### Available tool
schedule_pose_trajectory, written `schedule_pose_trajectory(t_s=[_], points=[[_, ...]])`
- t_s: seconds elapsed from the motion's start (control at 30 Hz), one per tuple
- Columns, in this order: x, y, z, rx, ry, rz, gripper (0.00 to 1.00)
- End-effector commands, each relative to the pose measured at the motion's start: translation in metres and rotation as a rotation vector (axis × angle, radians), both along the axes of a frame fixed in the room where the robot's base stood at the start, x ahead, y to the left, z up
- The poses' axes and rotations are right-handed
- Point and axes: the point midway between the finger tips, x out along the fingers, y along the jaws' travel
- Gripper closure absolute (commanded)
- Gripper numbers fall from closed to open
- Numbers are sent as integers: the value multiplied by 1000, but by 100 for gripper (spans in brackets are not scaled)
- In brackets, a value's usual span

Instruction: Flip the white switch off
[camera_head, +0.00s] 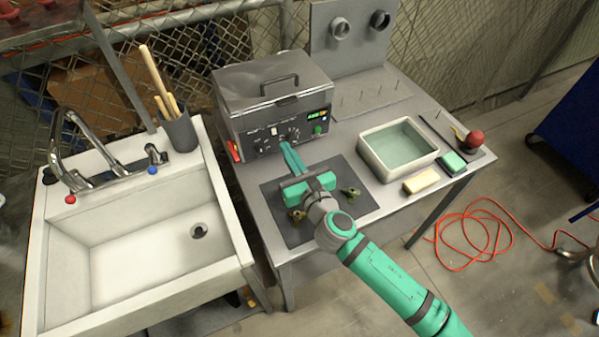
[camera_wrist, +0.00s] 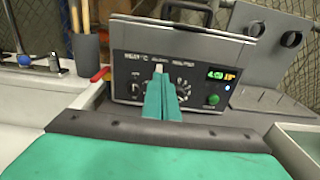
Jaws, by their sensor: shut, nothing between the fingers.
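The white switch (camera_head: 274,131) is a small pale lever on the front panel of a grey metal tank unit (camera_head: 274,92). In the wrist view the switch (camera_wrist: 158,68) shows just above my fingertips. My gripper (camera_head: 287,146) is shut and empty, with its green fingers pointing at the panel just below the switch. The fingers (camera_wrist: 162,78) cover part of the panel between two dials. I cannot tell whether the fingertips touch the switch. The panel also has a lit green display (camera_head: 317,114) and a green button (camera_head: 318,129).
A dark mat (camera_head: 342,213) with small brass parts lies under my gripper. A white basin (camera_head: 369,166) of liquid, a cream sponge (camera_head: 421,181) and a green block (camera_head: 452,163) are to the right. A white sink (camera_head: 84,287) stands at the left. A red handle (camera_head: 234,151) is at the unit's left side.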

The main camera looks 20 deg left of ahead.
Motion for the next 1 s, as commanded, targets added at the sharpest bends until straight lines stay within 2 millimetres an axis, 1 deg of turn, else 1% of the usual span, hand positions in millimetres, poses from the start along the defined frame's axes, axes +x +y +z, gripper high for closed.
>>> schedule_pose_trajectory(t_s=[0.03, 0.2, 0.4, 0.63, 1.0], points=[[-6, -7, 0, -1, 1, -2, 100], [-24, -30, 1, -1, 1, -4, 100], [-41, -50, 3, -2, 1, -5, 100], [-51, -60, 3, 0, 3, -4, 100], [-52, -61, 3, 0, 3, -3, 100]])
